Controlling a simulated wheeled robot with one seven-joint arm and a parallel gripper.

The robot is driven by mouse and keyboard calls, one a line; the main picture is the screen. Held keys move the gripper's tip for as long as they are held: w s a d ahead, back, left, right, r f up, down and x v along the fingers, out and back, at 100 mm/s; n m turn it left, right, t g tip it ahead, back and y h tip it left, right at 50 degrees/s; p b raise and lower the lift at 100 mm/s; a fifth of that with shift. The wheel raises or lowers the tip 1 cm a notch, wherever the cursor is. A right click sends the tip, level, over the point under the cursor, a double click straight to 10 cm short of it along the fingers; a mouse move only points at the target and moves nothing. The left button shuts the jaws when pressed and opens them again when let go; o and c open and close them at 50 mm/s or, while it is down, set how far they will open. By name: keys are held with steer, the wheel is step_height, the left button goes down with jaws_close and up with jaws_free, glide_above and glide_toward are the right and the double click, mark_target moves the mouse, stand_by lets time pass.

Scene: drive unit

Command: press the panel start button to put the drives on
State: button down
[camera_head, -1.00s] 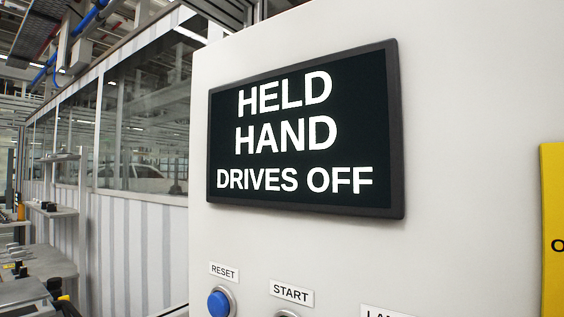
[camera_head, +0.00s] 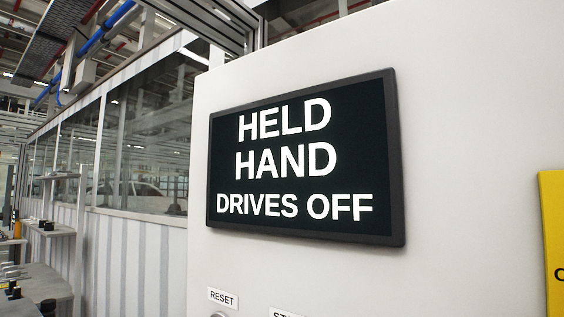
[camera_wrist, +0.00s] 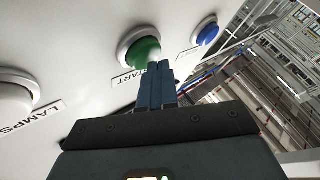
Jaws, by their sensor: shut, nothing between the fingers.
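The green start button (camera_wrist: 143,52) sits in a pale ring on the panel in the wrist view, with its START label (camera_wrist: 128,78) beside it. My gripper (camera_wrist: 159,66) is shut and empty, and its fingertips overlap the button's edge in that view. I cannot tell whether they touch it. In the head view, the panel screen (camera_head: 305,160) reads HELD, HAND, DRIVES OFF. Only the top of the START label (camera_head: 284,313) shows there; the start button and my gripper are out of that view.
The blue reset button (camera_wrist: 206,34) is to the right of the start button in the wrist view, and the pale lamps button (camera_wrist: 14,97) is to the left. A yellow plate (camera_head: 554,240) is at the head view's right edge. Shelving (camera_head: 52,232) stands left of the panel.

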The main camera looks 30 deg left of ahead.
steer(key=shift+w, duration=0.15)
stand_by(0.3)
steer(key=shift+s+b, duration=0.4)
steer(key=shift+s, duration=0.5)
steer(key=s+b, duration=0.3)
steer(key=s, duration=0.3)
steer(key=shift+a, duration=0.3)
stand_by(0.7)
